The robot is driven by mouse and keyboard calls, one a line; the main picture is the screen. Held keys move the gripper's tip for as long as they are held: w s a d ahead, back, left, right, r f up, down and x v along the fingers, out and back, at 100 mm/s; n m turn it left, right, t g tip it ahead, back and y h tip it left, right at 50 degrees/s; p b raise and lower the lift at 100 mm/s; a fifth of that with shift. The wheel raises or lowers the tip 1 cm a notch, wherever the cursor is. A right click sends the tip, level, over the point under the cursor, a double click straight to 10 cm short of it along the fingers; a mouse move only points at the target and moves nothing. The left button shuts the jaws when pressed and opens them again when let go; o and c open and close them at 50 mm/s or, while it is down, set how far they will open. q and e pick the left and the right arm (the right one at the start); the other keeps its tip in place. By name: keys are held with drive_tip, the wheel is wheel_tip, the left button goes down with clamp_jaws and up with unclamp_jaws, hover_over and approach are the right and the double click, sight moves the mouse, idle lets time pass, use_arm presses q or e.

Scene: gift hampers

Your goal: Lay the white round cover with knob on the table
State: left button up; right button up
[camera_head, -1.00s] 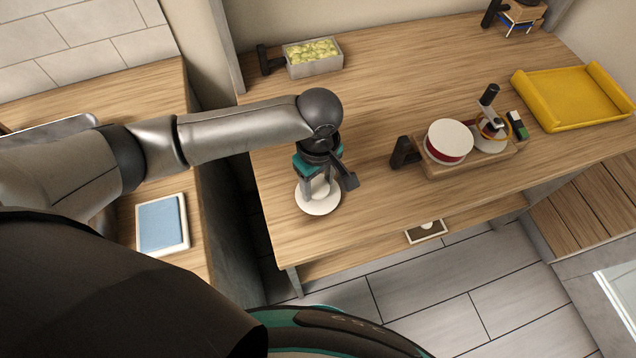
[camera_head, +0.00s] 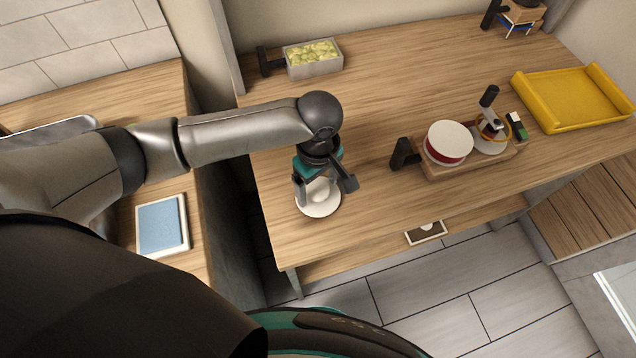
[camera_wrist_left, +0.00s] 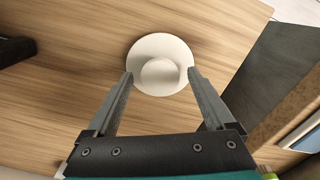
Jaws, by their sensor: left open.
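The white round cover (camera_head: 319,205) lies flat on the wooden table (camera_head: 380,95), near its front left edge. Its round knob faces up. The cover also shows in the left wrist view (camera_wrist_left: 160,88), with the knob at its middle. My left gripper (camera_head: 325,192) is just above the cover, pointing down. Its fingers are open, one on each side of the knob with a gap to it. It holds nothing. My right gripper is not in either view.
A wooden crate (camera_head: 470,165) with a red and white round tin (camera_head: 449,143) and other goods stands to the right. A grey box of yellow-green pieces (camera_head: 313,58) stands at the back. A yellow tray (camera_head: 572,97) is at the far right. The table between them is clear.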

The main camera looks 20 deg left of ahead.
sight(318, 189)
use_arm(q)
wheel_tip(318, 189, up, 12)
drive_tip(key=p, duration=0.2)
drive_tip(key=shift+p, duration=0.4)
